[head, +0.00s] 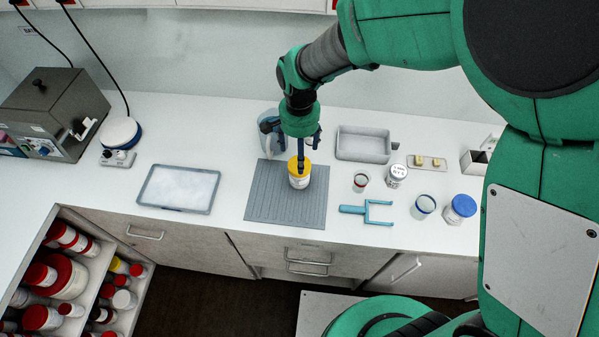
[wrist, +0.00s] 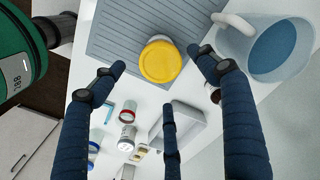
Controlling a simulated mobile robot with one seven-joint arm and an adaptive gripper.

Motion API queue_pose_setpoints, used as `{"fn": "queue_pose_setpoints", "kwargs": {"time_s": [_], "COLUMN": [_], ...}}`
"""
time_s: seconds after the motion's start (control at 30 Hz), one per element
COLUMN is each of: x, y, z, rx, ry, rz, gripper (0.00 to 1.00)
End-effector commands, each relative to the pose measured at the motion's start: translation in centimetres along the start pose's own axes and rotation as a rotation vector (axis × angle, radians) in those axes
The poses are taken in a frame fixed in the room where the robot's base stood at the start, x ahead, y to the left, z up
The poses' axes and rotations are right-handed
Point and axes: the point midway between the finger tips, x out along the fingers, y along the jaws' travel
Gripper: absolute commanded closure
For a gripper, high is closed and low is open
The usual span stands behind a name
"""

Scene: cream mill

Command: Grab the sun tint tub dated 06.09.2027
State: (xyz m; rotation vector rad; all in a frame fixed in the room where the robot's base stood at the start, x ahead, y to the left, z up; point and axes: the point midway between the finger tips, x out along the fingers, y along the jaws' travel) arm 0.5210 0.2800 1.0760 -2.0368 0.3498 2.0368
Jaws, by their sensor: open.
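A white tub with a yellow lid (head: 300,180) stands upright on the ribbed grey mat (head: 270,205). Its label is too small to read, so I cannot tell its name or date. In the wrist view its round yellow lid (wrist: 160,61) faces the camera. My gripper (head: 301,153) points down at the tub from above, and one finger crosses in front of the lid. In the wrist view my gripper (wrist: 160,72) has its fingers spread wide around the lid, with nothing between them held. I cannot tell whether any finger touches the tub.
A bluish jug (wrist: 268,48) stands close beside the mat, partly behind my gripper in the head view. A grey tray (head: 362,146), small jars (head: 396,175), a blue fork-shaped tool (head: 368,211) and a blue-lidded tub (head: 461,208) stand right. A framed white tray (head: 180,188) lies left.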

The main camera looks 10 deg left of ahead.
Motion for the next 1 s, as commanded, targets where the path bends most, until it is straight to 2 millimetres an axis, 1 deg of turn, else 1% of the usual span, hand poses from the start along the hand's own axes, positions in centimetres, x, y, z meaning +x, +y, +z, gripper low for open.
{"fn": "queue_pose_setpoints", "kwargs": {"time_s": [0.17, 0.4, 0.5, 0.7, 1.0], "x": [2.0, 5.7, 6.9, 8.1, 8.1], "y": [0.1, 0.1, 0.0, 0.0, 0.0], "z": [0.0, 0.0, 0.0, 0.0, 0.0], "rx": [0.000, 0.000, 0.000, 0.000, 0.000], "ry": [-0.001, -0.001, -0.001, 0.000, 0.000], "rz": [0.002, 0.002, 0.001, 0.000, 0.000], "gripper": [0.26, 0.26, 0.26, 0.26, 0.26]}}
